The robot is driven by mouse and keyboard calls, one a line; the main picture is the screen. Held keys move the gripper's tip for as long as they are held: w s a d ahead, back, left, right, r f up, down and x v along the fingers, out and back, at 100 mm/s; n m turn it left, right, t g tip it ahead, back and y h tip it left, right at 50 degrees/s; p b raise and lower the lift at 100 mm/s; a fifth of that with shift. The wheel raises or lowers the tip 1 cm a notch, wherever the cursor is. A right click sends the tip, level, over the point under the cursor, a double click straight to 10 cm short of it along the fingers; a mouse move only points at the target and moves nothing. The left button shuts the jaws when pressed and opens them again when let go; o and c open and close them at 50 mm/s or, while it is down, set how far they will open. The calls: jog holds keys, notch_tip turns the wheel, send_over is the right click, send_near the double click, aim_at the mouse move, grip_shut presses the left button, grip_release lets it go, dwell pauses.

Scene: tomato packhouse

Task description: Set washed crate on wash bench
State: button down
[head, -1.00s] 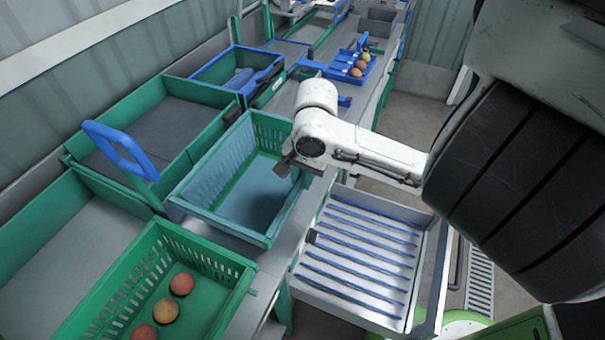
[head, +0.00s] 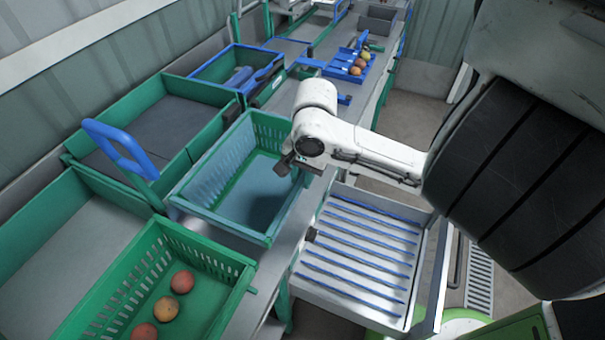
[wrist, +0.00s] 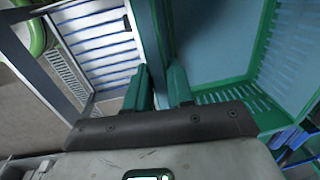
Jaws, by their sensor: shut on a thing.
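A teal-green crate with slotted ends (head: 228,222) is at the long grey bench (head: 322,183), left of my white arm. It looks empty and roughly level; whether its base touches the bench cannot be told. My gripper (head: 296,165) is shut on the crate's right-hand rim. In the wrist view, the two green fingers of my gripper (wrist: 161,90) pinch the crate's wall (wrist: 158,45), with the crate's blue-grey inside (wrist: 210,40) to the right.
A white tray with blue slats (head: 365,262) lies empty right of the crate. A green crate with several tomatoes (head: 240,268) stands in front. Green bins (head: 190,150) with a blue handle (head: 122,148) stand left. A blue tray with fruit (head: 335,72) is farther back.

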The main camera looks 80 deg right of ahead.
jog(key=shift+f, duration=0.3)
jog(key=c, duration=0.9)
grip_release()
jog(key=c, duration=0.3)
jog(key=shift+r, duration=0.1)
notch_tip(320, 180, up, 2)
jog(key=p, duration=0.4)
jog(key=shift+r, duration=2.4)
jog(key=shift+s, duration=0.1)
